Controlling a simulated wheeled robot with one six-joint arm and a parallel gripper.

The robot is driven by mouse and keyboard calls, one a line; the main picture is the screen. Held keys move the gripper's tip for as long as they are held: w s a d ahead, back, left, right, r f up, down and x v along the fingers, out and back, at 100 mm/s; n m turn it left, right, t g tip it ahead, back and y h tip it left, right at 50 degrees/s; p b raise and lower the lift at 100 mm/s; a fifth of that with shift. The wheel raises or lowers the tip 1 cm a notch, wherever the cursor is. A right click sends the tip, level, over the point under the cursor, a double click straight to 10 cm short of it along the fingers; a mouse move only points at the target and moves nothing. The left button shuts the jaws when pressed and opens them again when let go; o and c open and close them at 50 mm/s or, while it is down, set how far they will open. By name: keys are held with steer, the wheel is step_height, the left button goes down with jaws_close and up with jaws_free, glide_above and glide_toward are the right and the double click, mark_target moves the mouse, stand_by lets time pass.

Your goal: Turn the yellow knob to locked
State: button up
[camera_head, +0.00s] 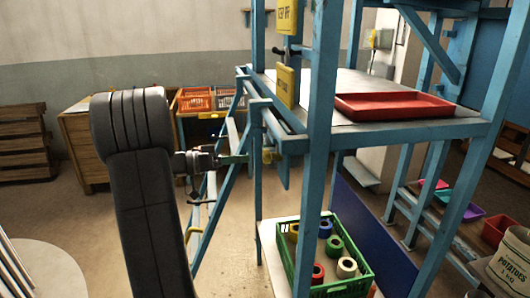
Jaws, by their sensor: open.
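A small yellow piece (268,154), which looks like the yellow knob, sits on the side of the blue frame (319,150), below the shelf level. Its turned position is too small to read. My gripper (246,158) points right toward it from the end of my dark arm, with its tips close to the knob's left side. The jaws are open and hold nothing that I can see. I cannot tell whether the tips touch the knob.
Blue posts and slanted braces stand close around the knob. A red tray (393,107) lies on the shelf above right. A green crate (362,283) with several coloured rolls stands below. Yellow signs (286,17) hang on the frame. Open floor lies left of the frame.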

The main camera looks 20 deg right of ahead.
mark_target(266, 157)
steer(key=p+x, duration=0.2)
steer(key=x, duration=0.6)
steer(key=c, duration=1)
